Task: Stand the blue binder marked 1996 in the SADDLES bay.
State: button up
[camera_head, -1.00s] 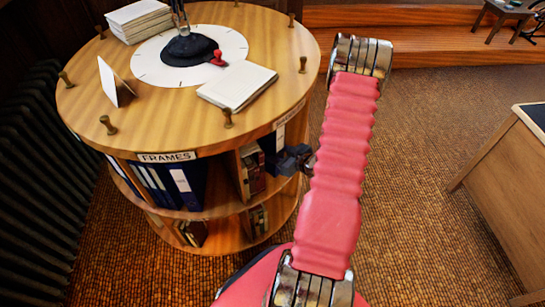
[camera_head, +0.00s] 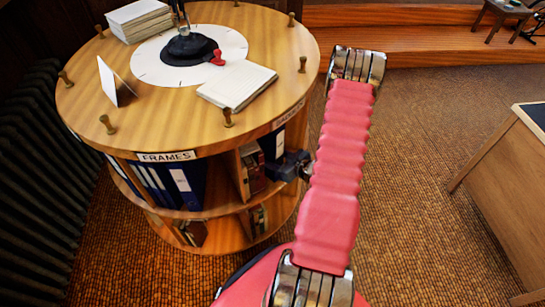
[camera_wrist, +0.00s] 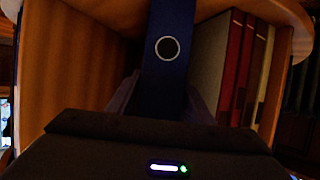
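A round wooden stand (camera_head: 190,110) has open bays under its top. A sign reading FRAMES (camera_head: 167,156) is on the nearer rim. A second sign (camera_head: 289,114) is over the bay to its right, too slanted to read surely. My gripper (camera_head: 286,165) is at the mouth of that bay. In the wrist view, a dark blue binder (camera_wrist: 168,80) with a ring hole stands upright between my fingers (camera_wrist: 165,98), which lie against both its sides. Its white label (camera_head: 279,144) shows in the head view. The year is not readable.
Red and pale books (camera_wrist: 240,70) stand right of the binder in the wrist view; a wooden divider (camera_wrist: 70,70) is on the left. Blue binders (camera_head: 175,185) fill the FRAMES bay. Pegs and a white book (camera_head: 238,86) are on top. A wooden desk (camera_head: 510,185) stands right.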

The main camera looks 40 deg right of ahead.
jog(key=v, duration=1.2)
jog(key=shift+a, duration=0.1)
dwell(1.2)
